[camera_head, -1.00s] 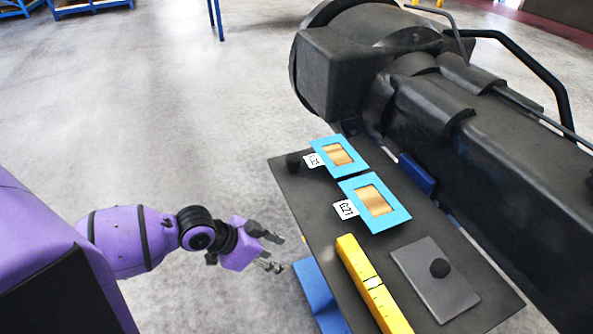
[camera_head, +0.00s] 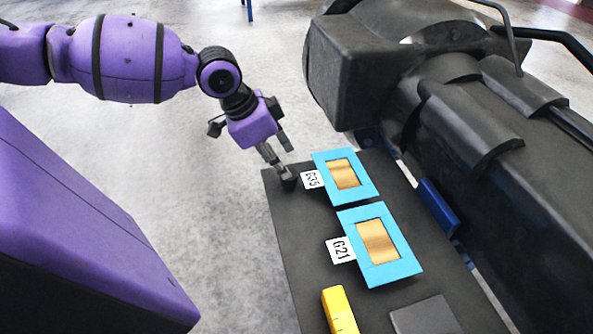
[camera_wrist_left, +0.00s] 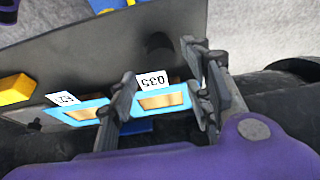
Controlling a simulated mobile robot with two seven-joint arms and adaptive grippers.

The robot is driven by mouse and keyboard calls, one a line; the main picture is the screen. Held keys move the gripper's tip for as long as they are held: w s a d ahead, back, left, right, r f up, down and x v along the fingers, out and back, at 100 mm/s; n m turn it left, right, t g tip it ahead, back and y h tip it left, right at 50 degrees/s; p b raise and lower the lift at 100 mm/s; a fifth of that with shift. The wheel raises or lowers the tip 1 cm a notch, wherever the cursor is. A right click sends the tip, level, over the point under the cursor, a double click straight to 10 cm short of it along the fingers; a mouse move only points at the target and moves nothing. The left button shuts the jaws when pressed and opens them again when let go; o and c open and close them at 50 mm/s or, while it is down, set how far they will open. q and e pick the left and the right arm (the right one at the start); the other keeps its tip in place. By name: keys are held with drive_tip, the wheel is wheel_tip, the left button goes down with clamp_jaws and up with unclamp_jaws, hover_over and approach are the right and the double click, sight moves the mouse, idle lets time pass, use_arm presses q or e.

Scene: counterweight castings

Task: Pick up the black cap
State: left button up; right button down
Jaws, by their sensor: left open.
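The black cap (camera_head: 289,183) is a small dark cylinder on the dark table (camera_head: 280,235), near its far left corner. It also shows in the left wrist view (camera_wrist_left: 160,45), beyond my fingertips and between their lines. My left gripper (camera_head: 279,152) is open and points down toward the cap from its far left side. Its fingers are close to the cap, and I cannot tell whether they touch it. In the left wrist view my two fingers (camera_wrist_left: 160,80) stand apart with nothing between them. My right gripper is not in view.
Two blue frames with golden panels (camera_head: 344,174) (camera_head: 377,241) and white number labels lie right of the cap. A yellow bar (camera_head: 340,311) and a grey plate (camera_head: 425,316) are nearer. A large dark casting (camera_head: 480,150) borders the table's right side. The floor on the left is open.

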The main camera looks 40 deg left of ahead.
sight(289, 180)
use_arm(q)
drive_tip(key=shift+d+f, duration=0.25)
drive_tip(key=shift+f, duration=0.85)
drive_tip(key=b+x, duration=0.1)
drive_tip(key=x, duration=0.2)
drive_tip(key=shift+s+f, duration=0.1)
drive_tip(key=shift+f, duration=0.6)
drive_tip(key=shift+w, duration=0.25)
drive_tip(key=c, duration=0.9)
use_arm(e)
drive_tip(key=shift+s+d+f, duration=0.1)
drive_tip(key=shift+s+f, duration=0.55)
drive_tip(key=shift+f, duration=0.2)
